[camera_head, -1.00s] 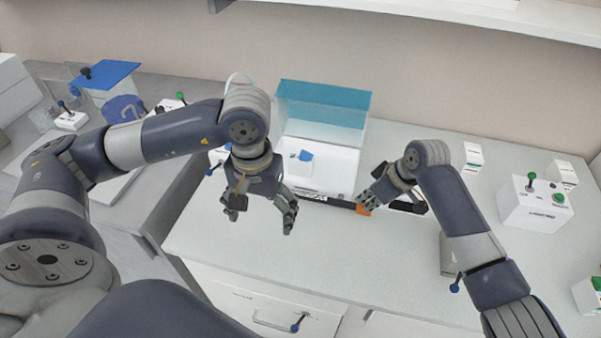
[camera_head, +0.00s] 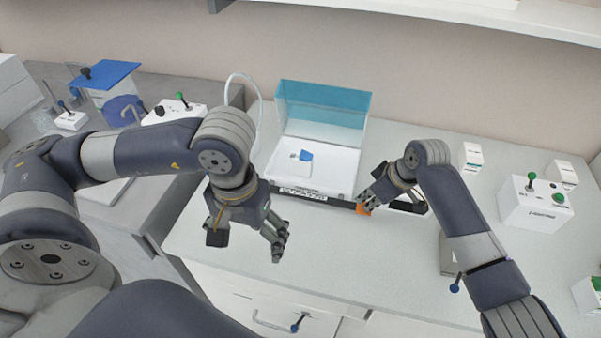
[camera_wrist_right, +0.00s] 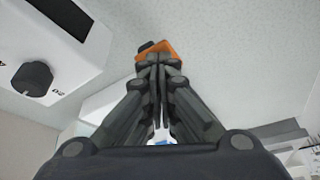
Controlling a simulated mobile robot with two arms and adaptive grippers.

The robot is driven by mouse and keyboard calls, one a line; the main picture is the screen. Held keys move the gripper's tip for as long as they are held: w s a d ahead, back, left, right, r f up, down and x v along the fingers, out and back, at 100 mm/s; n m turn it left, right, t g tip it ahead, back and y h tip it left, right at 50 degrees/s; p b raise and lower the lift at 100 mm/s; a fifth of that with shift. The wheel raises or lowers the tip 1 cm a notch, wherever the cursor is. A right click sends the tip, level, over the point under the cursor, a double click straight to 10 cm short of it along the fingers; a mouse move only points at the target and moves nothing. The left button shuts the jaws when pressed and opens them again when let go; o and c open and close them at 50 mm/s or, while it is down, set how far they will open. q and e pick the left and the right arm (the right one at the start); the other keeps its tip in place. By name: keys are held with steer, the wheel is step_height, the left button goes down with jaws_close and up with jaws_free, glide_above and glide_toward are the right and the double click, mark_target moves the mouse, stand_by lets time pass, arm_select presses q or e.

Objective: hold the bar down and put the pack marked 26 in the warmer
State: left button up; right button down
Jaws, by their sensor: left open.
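The warmer (camera_head: 345,165) is a white box on the counter with its clear teal lid (camera_head: 325,105) raised. A small white and blue item (camera_head: 305,156) lies inside it; no number is readable on it, so I cannot tell if it is the pack marked 26. A dark bar with an orange end (camera_head: 363,209) runs along the warmer's front. My right gripper (camera_head: 366,201) is at the orange end; in the right wrist view its fingers (camera_wrist_right: 158,60) are together, tips against the orange piece (camera_wrist_right: 157,48). My left gripper (camera_head: 276,245) is open and empty, front-left of the warmer.
A white control box (camera_head: 535,205) with a green lever stands at the right, with small white cartons (camera_head: 471,155) near it. A blue-lidded container (camera_head: 105,75) is at the far left. The counter in front of the warmer is clear.

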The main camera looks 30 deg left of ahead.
steer(key=shift+r, duration=2.65)
steer(key=shift+r, duration=0.25)
steer(key=shift+r, duration=1.15)
steer(key=shift+r, duration=0.15)
